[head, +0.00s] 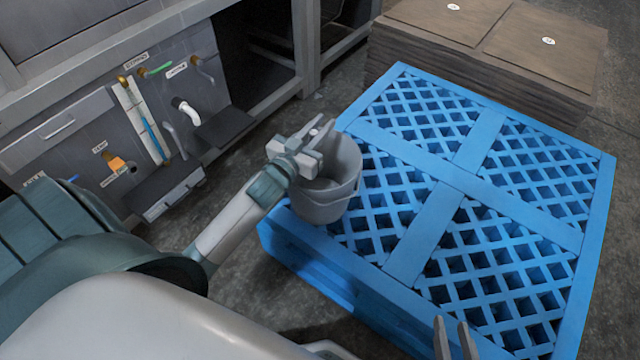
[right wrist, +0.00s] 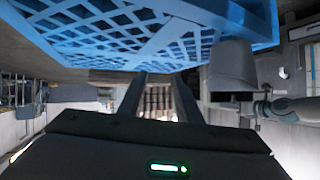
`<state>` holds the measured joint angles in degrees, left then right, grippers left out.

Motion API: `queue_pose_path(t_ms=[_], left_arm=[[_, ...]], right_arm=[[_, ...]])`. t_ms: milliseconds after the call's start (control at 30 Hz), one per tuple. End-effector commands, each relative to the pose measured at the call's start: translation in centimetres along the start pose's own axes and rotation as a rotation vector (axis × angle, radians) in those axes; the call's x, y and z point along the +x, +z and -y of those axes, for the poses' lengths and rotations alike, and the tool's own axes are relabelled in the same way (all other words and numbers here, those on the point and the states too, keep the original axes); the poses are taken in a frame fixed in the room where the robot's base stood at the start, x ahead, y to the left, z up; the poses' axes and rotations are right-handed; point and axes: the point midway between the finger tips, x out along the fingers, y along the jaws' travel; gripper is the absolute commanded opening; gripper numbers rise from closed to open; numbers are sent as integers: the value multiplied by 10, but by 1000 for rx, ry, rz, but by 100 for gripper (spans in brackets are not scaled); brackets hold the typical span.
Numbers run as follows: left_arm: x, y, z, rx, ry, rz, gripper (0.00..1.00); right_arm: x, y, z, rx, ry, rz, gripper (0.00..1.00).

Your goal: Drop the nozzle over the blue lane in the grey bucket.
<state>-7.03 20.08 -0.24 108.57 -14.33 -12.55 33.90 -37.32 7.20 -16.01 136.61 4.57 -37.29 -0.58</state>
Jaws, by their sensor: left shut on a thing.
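The grey bucket (head: 325,205) stands upright on the near left corner of the blue pallet, its mouth facing up. It also shows upside down in the right wrist view (right wrist: 233,66). My left gripper (head: 316,143) is over the bucket's mouth at its left side. It is shut on a small pale piece, which I take for the nozzle; the fingers hide most of it. Whether the fingers touch the rim I cannot tell. My right gripper (head: 456,340) is open and empty over the pallet's near edge; its spread fingers also show in the right wrist view (right wrist: 158,98).
The blue lattice pallet (head: 435,235) fills the right side, its top otherwise clear. A stack of brown sheets (head: 480,60) lies behind it. At the left, a dark panel holds a white bent spout (head: 186,110), a green fitting (head: 157,69), an orange piece (head: 117,163) and labels.

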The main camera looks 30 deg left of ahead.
Motion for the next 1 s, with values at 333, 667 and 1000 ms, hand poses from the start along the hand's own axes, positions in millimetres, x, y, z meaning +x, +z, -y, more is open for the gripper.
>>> queue_pose_path(t_ms=[333, 667, 1000], left_arm=[[0, 0, 0, 0, 0, 0, 40], [-12, 0, 0, -1, 1, 0, 40], [-61, 1, 0, -2, 0, 3, 40]], right_arm=[[0, 0, 0, -1, 0, 1, 31], [-1, 4, 0, 1, 0, 22, 31], [-5, 20, -7, 17, 15, 114, 31]])
